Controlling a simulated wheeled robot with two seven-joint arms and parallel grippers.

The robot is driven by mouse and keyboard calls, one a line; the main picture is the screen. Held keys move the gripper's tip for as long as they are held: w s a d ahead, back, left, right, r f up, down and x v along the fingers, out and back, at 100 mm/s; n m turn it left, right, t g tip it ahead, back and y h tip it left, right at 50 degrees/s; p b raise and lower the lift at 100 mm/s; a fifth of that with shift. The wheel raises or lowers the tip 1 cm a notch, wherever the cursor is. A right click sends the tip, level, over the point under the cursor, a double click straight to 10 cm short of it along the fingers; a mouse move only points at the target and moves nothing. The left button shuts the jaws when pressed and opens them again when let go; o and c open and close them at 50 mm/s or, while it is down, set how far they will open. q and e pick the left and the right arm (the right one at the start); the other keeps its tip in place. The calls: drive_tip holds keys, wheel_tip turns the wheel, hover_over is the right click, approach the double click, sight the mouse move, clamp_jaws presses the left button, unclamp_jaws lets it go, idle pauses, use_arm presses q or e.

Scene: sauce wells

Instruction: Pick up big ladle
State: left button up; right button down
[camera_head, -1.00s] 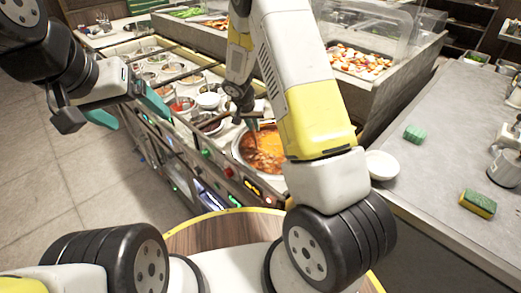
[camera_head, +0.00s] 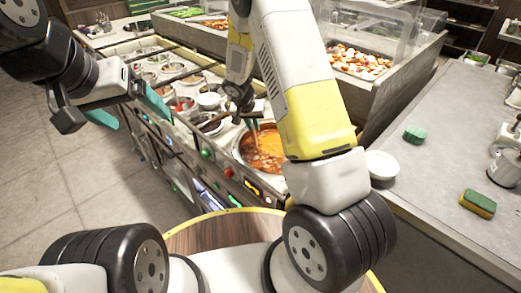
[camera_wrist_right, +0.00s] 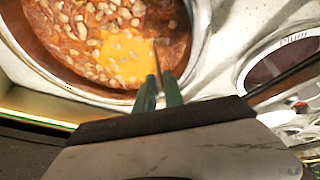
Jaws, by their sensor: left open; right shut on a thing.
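A large round pot (camera_head: 238,152) of orange stew with pale chunks stands in the counter; it also fills the upper left of the right wrist view (camera_wrist_right: 199,40). My right gripper (camera_wrist_right: 160,92) is over the pot's near rim, its green fingers close together on the big ladle. Only a thin piece of the ladle's handle (camera_wrist_right: 157,60) shows, running from the fingertips toward the stew; its bowl is hidden. In the head view my right gripper (camera_head: 254,124) is small and partly behind my arm. My left gripper (camera_head: 128,108) is open and empty, left of the counter.
Several small ingredient wells (camera_head: 183,104) line the counter beyond the pot. A second, dark-filled well (camera_wrist_right: 283,62) lies right of the pot in the wrist view. A white bowl (camera_head: 381,164), green sponge (camera_head: 414,133) and yellow-green sponge (camera_head: 478,204) sit on the grey table (camera_head: 440,190).

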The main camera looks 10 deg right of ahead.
idle(0.4)
wheel_tip(320, 180, up, 10)
idle(0.5)
idle(0.3)
drive_tip(key=shift+r, duration=0.6)
drive_tip(key=s+d+r, duration=0.2)
drive_tip(key=d+r, duration=0.2)
drive_tip(key=r, duration=0.1)
wheel_tip(320, 180, down, 14)
drive_tip(key=shift+w+a, duration=0.3)
idle(0.3)
